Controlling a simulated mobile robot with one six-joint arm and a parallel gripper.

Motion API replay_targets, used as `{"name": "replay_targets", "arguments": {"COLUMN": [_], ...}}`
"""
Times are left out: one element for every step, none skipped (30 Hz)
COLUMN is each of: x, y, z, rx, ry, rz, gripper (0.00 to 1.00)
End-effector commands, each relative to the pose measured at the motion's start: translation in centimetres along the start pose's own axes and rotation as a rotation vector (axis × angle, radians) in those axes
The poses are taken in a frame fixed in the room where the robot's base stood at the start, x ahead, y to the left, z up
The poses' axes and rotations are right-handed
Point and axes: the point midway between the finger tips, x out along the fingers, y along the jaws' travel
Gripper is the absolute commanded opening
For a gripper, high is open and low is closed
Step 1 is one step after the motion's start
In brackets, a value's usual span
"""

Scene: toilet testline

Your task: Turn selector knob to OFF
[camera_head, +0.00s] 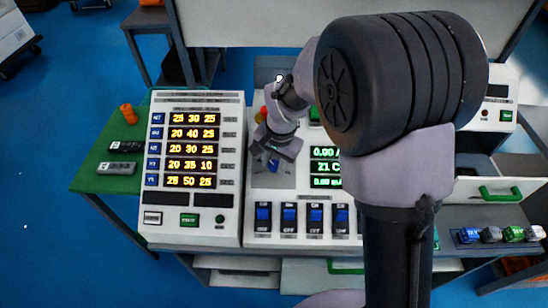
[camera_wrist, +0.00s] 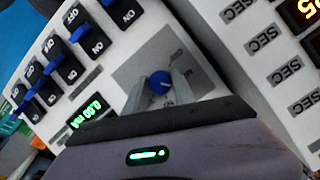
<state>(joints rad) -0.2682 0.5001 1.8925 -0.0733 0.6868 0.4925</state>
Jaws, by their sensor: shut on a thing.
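The selector knob is a round blue knob (camera_wrist: 160,82) on a grey plate (camera_wrist: 142,68) of a white control panel. In the head view my gripper (camera_head: 272,158) reaches down to the panel from above. The knob's pointer and the plate's lettering are too small or covered to read, so its position cannot be told.
Several blue rocker switches (camera_head: 289,216) sit below the knob. Green displays (camera_head: 326,167) are to its right, partly behind my arm. A timer panel with yellow digits (camera_head: 193,150) stands to the left. A green-topped table (camera_head: 112,148) holds an orange part (camera_head: 128,113).

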Motion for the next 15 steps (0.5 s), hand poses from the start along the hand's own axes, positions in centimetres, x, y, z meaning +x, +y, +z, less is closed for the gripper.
{"name": "replay_targets", "arguments": {"x": [-0.36,-0.37,-0.35,-0.32,-0.3,-0.3,-0.3,-0.29,-0.26,-0.24,-0.23,-0.22,-0.21,-0.2,-0.17], "y": [-0.11,-0.11,-0.11,-0.12,-0.12,-0.14,-0.14,-0.15,-0.16,-0.17,-0.18,-0.19,-0.2,-0.19,-0.19], "z": [-0.01,-0.01,0.0,0.04,0.05,0.06,0.05,0.05,0.05,0.06,0.08,0.08,0.09,0.08,0.1], "rx": [-0.04,-0.067,-0.104,-0.13,-0.159,-0.194,-0.221,-0.248,-0.284,-0.312,-0.34,-0.376,-0.403,-0.43,-0.465], "ry": [0.001,0.002,0.004,0.004,0.006,0.007,0.009,0.01,0.012,0.013,0.014,0.017,0.018,0.019,0.021], "rz": [0.014,0.022,0.034,0.043,0.052,0.064,0.073,0.081,0.093,0.102,0.11,0.122,0.13,0.14,0.151], "gripper": [0.0,0.0,0.0,0.0,0.0,0.0,0.0,0.0,0.0,0.0,0.0,0.0,0.0,0.0,0.0]}}
